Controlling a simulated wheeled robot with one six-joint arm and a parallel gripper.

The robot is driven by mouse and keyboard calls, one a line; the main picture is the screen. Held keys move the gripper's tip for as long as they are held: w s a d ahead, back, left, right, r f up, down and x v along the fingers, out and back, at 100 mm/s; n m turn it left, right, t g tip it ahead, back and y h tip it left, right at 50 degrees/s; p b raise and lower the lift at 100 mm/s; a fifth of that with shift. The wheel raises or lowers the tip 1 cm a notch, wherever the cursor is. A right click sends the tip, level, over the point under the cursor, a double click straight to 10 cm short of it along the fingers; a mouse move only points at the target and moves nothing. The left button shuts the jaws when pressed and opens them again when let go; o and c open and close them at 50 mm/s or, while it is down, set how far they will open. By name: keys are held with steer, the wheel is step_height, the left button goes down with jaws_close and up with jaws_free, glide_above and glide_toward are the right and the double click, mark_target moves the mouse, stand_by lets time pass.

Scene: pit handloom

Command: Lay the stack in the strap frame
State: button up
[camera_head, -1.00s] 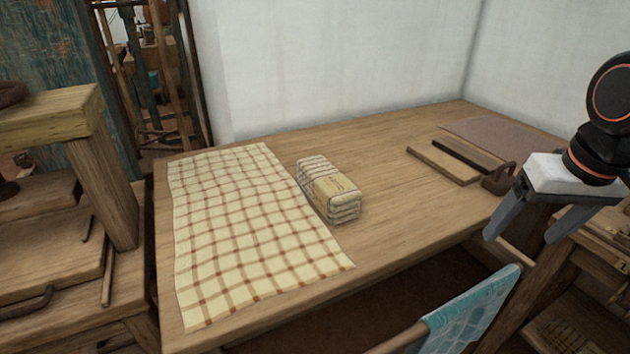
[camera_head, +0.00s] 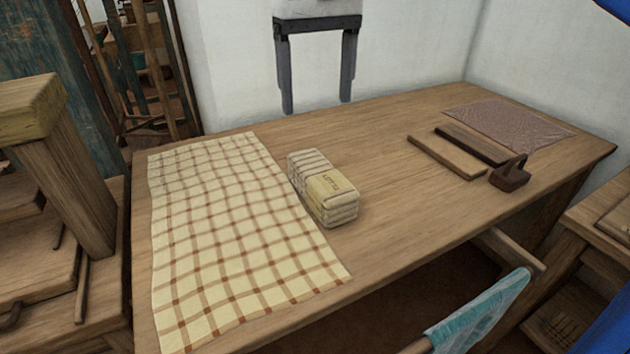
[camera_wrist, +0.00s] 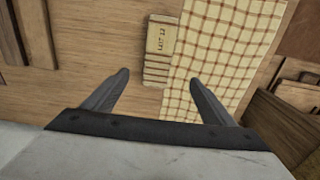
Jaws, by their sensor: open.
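The stack (camera_head: 327,190) is a block of folded cream striped cloth with a yellowish paper band. It lies on the wooden table, close to the right edge of a checked cloth. It also shows in the wrist view (camera_wrist: 157,72), with printing on its band. My gripper (camera_head: 316,105) is in the air at the back of the table in the head view, fingers pointing down, apart and empty. In the wrist view the stack lies beyond and between the two open fingertips (camera_wrist: 159,78). I cannot make out a strap frame for certain in either view.
The cream and brown checked cloth (camera_head: 232,235) covers the table's left part. Two flat boards (camera_head: 447,157), a dark wooden block (camera_head: 510,174) and a reddish-brown mat (camera_head: 510,127) lie at the right. The table between stack and boards is bare. A blue-green cloth (camera_head: 480,310) hangs in front.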

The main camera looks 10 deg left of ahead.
glide_toward(320, 171)
steer(key=f, duration=0.5)
steer(key=shift+w+a, duration=0.1)
steer(key=shift+a, duration=0.15)
steer(key=shift+d+f, duration=0.15)
steer(key=shift+f, duration=1.2)
steer(key=shift+d+f, duration=0.1)
steer(key=shift+f, duration=1.2)
steer(key=c, duration=1.3)
steer(key=shift+r, duration=0.1)
steer(key=shift+c, duration=0.2)
step_height(320, 171, up, 10)
steer(key=shift+f, duration=0.1)
